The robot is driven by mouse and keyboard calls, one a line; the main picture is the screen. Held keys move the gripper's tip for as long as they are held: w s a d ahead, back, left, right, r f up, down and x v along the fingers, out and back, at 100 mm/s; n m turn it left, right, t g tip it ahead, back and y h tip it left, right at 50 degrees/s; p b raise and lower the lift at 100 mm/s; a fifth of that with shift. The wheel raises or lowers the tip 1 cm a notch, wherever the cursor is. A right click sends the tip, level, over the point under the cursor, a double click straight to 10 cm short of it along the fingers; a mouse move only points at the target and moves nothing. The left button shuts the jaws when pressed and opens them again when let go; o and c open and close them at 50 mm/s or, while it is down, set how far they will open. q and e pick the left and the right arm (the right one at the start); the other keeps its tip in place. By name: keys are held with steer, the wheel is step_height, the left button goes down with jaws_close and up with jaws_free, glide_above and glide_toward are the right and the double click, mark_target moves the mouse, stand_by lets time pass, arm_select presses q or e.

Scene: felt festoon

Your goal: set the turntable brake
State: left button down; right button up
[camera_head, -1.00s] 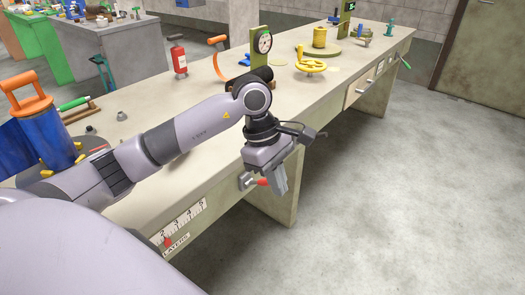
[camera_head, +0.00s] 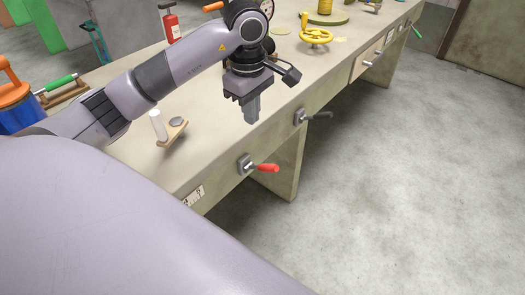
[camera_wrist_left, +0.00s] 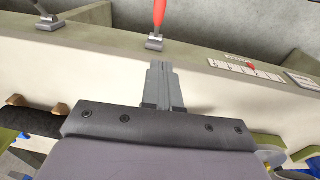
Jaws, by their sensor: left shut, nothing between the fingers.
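A red-handled lever (camera_head: 265,168) sticks out from the front face of the workbench, its handle pointing right. It also shows at the top of the left wrist view (camera_wrist_left: 159,14). A dark grey lever (camera_head: 316,115) is mounted further along the same edge. I cannot tell which lever is the turntable brake. A round olive turntable (camera_head: 324,19) with a yellow cylinder on it stands on the far bench top. My left gripper (camera_head: 251,114) is shut and empty, pointing down near the bench's front edge, above and apart from the red lever. My right gripper is out of view.
The bench top (camera_head: 215,150) holds a small wooden block with a white cylinder (camera_head: 158,126). A yellow handwheel (camera_head: 316,36) and a red extinguisher (camera_head: 171,24) stand further back. A green-handled lever (camera_head: 416,31) is on the far front edge. The floor at right is clear.

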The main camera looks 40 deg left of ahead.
arm_select(q)
glide_above(263, 165)
steer(key=a, duration=0.2)
step_height(263, 165, down, 10)
steer(key=f, duration=0.1)
steer(key=shift+s+d+f+p, duration=0.2)
steer(key=shift+d+f+p, duration=0.4)
steer(key=shift+d+p, duration=0.1)
steer(key=shift+w+d+f, duration=0.1)
steer(key=shift+d+f, duration=0.2)
steer(key=shift+f, duration=0.25)
